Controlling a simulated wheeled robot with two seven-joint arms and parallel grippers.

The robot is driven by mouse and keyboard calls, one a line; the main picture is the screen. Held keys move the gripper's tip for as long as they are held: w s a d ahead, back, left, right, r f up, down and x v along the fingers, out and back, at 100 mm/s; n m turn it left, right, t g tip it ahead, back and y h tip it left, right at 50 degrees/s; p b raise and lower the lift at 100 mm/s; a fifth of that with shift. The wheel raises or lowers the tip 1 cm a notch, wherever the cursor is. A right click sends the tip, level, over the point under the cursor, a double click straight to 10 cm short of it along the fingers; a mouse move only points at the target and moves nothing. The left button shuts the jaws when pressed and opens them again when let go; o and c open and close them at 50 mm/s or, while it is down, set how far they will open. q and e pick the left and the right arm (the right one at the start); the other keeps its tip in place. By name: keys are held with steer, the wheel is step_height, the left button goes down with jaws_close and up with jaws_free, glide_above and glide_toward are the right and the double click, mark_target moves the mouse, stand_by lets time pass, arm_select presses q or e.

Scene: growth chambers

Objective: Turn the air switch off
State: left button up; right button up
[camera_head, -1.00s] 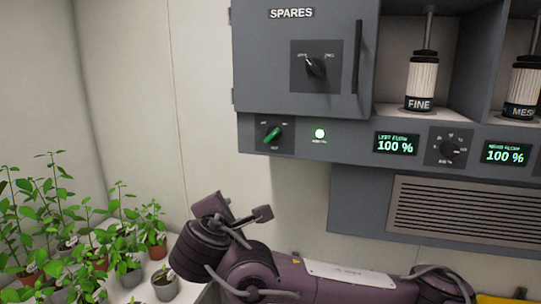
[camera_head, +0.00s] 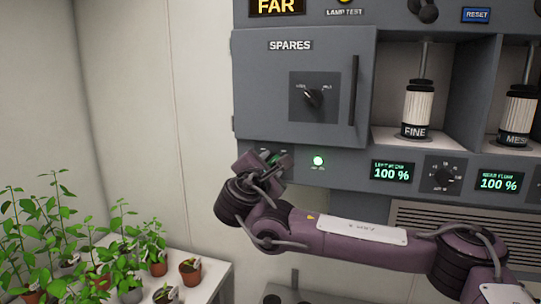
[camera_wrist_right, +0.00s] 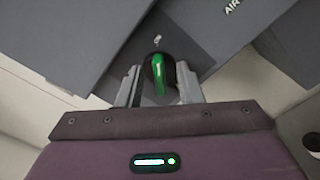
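The green-topped rotary switch (camera_wrist_right: 158,75) sits on a dark square plate in the right wrist view, with part of an "AIR" label at the upper right. In the head view the switch lies low on the grey cabinet, mostly hidden behind my right gripper (camera_head: 265,163). In the right wrist view the two fingers of my right gripper (camera_wrist_right: 159,86) stand on either side of the knob, apart, with narrow gaps; firm contact is not visible. My left gripper is not in view.
A lit green lamp (camera_head: 318,161) is right of the switch. Above is the SPARES door (camera_head: 285,75) with its own knob (camera_head: 313,97) and a vertical handle (camera_head: 354,100). Potted plants (camera_head: 190,270) stand on a white bench at lower left.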

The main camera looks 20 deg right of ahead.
steer(key=shift+w, duration=0.2)
steer(key=shift+c, duration=0.3)
jaws_close()
